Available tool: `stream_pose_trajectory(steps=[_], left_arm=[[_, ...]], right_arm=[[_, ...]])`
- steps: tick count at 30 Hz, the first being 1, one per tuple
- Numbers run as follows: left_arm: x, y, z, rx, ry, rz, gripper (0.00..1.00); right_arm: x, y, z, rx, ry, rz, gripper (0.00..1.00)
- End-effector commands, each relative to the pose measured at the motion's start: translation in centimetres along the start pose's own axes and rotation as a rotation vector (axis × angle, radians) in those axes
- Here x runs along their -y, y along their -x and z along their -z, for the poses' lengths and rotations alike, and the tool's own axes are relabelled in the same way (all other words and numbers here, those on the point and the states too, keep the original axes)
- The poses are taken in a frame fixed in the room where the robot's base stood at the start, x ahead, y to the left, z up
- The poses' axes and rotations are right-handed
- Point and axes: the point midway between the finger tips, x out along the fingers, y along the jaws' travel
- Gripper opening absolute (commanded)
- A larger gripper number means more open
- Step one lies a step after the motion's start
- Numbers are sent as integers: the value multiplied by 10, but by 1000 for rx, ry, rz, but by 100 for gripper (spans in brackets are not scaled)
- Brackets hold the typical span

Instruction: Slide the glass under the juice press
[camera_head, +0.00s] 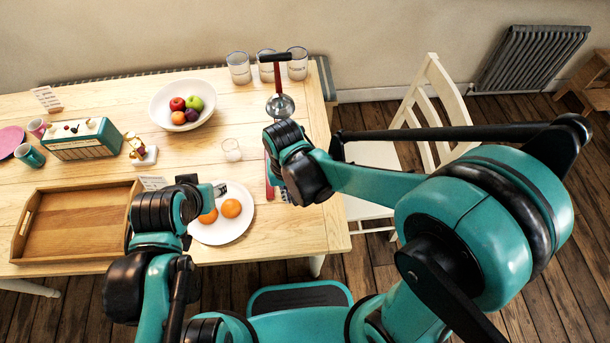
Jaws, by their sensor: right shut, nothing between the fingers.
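A small clear glass (232,150) stands upright on the table, left of the juice press and behind the plate. The juice press (280,105) has a dark handle at the top, a silver cup and red parts lower down; my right arm hides much of its middle. My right gripper (285,196) is shut and empty, by the red lower part of the press and right of the glass; I cannot tell if it touches the press. My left gripper (220,189) is over the back left of the plate, in front of the glass; its fingers are too small to read.
A white plate (238,198) with oranges lies at the table's front. A wooden tray (75,222) is at left, a fruit bowl (160,106) behind. Several large glasses (239,68) stand at the back edge. A radio (85,140) and a white chair (378,155) flank the space.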

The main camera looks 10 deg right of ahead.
Motion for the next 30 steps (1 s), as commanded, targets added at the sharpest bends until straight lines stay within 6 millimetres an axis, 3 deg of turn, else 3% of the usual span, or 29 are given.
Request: stream_pose_trajectory(steps=[3,8,20,24,30], left_arm=[[0,-1,-1,0,0,0,40],[0,-9,-7,0,0,0,40],[0,-42,-30,0,0,0,40],[0,-44,-32,0,0,0,40],[0,-47,-34,0,0,0,40]], right_arm=[[4,-3,-10,0,-1,0,0],[4,-22,-10,0,-3,0,0],[4,-106,-10,0,-3,0,0],[3,-102,14,0,-5,0,0],[3,-101,28,0,-4,0,0]])
